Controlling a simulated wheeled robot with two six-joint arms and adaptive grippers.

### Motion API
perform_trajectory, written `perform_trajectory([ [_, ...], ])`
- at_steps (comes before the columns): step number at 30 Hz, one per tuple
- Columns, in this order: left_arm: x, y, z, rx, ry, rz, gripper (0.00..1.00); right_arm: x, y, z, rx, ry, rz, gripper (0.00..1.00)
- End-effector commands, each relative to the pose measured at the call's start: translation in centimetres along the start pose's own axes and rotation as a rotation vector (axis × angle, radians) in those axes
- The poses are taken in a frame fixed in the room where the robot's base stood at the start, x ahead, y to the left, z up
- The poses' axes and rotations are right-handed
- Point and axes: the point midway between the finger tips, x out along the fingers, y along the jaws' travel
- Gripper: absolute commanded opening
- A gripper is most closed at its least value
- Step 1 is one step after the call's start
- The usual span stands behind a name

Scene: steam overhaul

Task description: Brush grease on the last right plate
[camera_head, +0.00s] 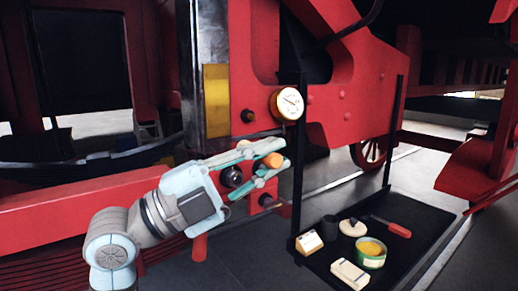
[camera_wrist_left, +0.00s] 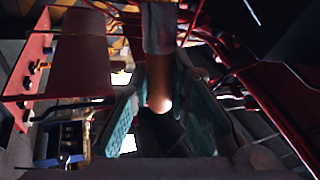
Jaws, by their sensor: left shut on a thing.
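My left gripper (camera_head: 275,163) has teal fingers and reaches in front of the red locomotive frame. It is shut on a round handle with an orange-tan end (camera_head: 273,160), which looks like the brush. In the left wrist view, the brown handle (camera_wrist_left: 160,95) stands between the teal fingers with a grey band above it. Its bristles cannot be made out. An open green tin with yellow content (camera_head: 371,253), likely grease, stands on the black tray. My right gripper is not in view.
The low black tray (camera_head: 425,212) also holds a red-handled tool (camera_head: 391,227), a small box (camera_head: 309,243), a pale block (camera_head: 350,274) and a dark cup (camera_head: 330,228). Thin black posts rise beside the tray.

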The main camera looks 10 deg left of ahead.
Motion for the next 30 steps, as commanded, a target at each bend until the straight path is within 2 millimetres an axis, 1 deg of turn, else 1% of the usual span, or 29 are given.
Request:
perform_trajectory([
  [11, 0.0, 0.0, 0.0, 0.000, 0.000, 0.000, 0.00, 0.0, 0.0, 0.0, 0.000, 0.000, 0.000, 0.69],
  [15, -0.1, 0.0, 0.4, -0.001, 0.000, 0.002, 0.00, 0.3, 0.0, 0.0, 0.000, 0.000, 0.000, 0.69],
  [19, -0.5, -0.1, 1.7, 0.002, -0.001, 0.002, 0.00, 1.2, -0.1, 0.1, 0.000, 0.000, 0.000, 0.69],
  [24, -1.2, -0.8, 4.3, 0.000, -0.003, 0.002, 0.00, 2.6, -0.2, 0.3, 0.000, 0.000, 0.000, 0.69],
  [30, -1.8, -1.7, 6.7, -0.001, -0.002, 0.001, 0.00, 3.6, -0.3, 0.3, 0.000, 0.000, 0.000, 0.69],
])
